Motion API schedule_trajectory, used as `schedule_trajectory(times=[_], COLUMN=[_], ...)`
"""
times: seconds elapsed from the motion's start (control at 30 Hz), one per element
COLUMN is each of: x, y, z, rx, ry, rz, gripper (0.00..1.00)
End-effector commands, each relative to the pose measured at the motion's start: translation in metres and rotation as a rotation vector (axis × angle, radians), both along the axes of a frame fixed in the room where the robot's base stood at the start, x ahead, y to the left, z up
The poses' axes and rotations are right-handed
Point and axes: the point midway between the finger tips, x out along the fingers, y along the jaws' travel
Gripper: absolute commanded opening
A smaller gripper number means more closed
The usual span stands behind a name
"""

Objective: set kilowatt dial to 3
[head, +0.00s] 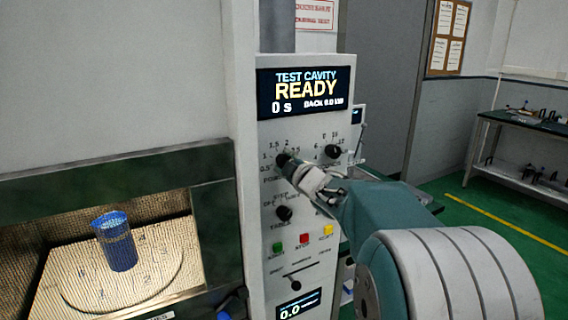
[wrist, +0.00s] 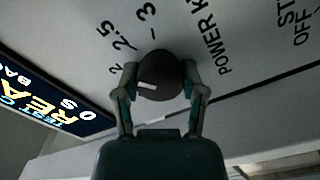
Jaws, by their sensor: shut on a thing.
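The kilowatt dial (wrist: 160,72) is a dark round knob on the pale control panel, with a white pointer mark. In the wrist view the printed 2, 2.5 and 3 curve around its upper left, with "POWER K" on its right. The mark points left and slightly down, away from the 3 and nearer the 2 side; the exact setting is unclear. My gripper (wrist: 161,80) is shut on the dial, one finger on each side. In the head view my gripper (head: 289,164) partly covers the dial (head: 282,160) at the panel's upper left.
A second knob (head: 333,151) sits right of the dial and another (head: 284,213) below it. Green, red and yellow buttons (head: 304,239) are lower. The display (head: 305,92) reads READY, 0 s. A blue cup (head: 116,243) stands in the cavity at left. A bench (head: 520,140) is far right.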

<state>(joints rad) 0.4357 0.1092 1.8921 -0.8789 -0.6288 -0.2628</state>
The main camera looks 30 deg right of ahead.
Motion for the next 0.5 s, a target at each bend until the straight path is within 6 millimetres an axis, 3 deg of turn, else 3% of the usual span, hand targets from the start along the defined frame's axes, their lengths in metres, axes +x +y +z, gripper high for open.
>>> schedule_trajectory(times=[0.5], x=[0.0], y=[-0.0007], z=[-0.0074], rx=[0.49], ry=[0.031], rz=[-0.004], gripper=[0.06])
